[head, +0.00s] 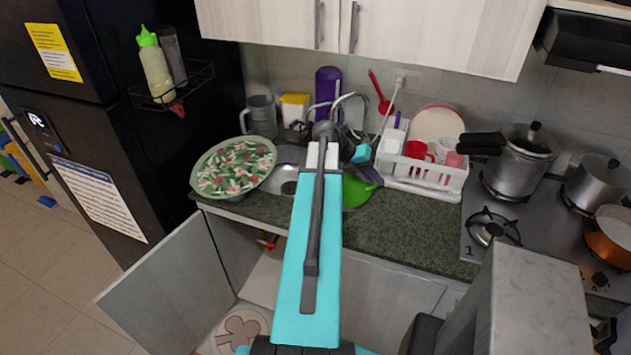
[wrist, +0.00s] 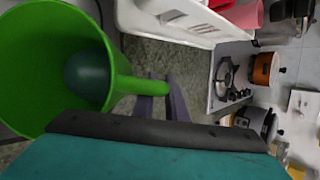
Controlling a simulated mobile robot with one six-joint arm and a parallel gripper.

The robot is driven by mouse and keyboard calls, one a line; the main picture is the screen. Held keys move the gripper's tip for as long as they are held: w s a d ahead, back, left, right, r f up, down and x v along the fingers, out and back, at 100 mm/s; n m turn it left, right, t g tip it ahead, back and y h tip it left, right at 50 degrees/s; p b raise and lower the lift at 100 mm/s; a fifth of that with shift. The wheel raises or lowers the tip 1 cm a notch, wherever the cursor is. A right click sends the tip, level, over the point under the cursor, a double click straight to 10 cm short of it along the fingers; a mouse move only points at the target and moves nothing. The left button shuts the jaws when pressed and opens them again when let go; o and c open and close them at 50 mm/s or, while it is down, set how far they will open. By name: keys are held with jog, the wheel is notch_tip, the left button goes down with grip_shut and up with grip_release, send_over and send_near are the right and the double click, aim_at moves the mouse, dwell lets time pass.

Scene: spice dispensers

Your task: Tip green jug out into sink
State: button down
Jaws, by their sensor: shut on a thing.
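The green jug (head: 356,190) is just right of my arm in the head view, at the right side of the sink (head: 288,158), partly hidden by my arm. In the wrist view the jug (wrist: 122,72) fills the left side with its open mouth showing. A dark teal rounded thing (wrist: 88,80) shows inside it. My gripper (wrist: 160,98) is shut on the jug's handle, which runs between its purplish fingers. The gripper also shows at the end of my arm in the head view (head: 368,172). My arm covers part of the sink. I cannot tell how far the jug is tilted.
A floral plate (head: 234,167) stands left of the sink. A white dish rack (head: 425,174) with cups is close on the right. The faucet (head: 345,98) rises behind. The stove (head: 530,225) with pots is far right. The counter (head: 400,225) in front of the rack is clear.

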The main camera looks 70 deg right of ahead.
jog(key=shift+s+a+r+t+p, duration=0.15)
jog(key=shift+s+r+t+p, duration=0.15)
jog(key=shift+s+t+p, duration=0.45)
jog(key=shift+s+a+f+m+t, duration=0.1)
jog(key=shift+s+f+m+t, duration=0.25)
jog(key=shift+s+t, duration=0.5)
jog(key=shift+s+a+f+m+t, duration=0.1)
jog(key=shift+s+f+m+t, duration=0.05)
jog(key=shift+s+f+t, duration=0.65)
jog(key=shift+s+r+t, duration=0.1)
jog(key=shift+r+t, duration=0.1)
jog(key=shift+t, duration=0.3)
jog(key=shift+s+t+h, duration=0.1)
jog(key=shift+t+h, duration=0.2)
jog(key=shift+t, duration=0.2)
jog(key=shift+d+r, duration=0.1)
jog(key=shift+r, duration=2.35)
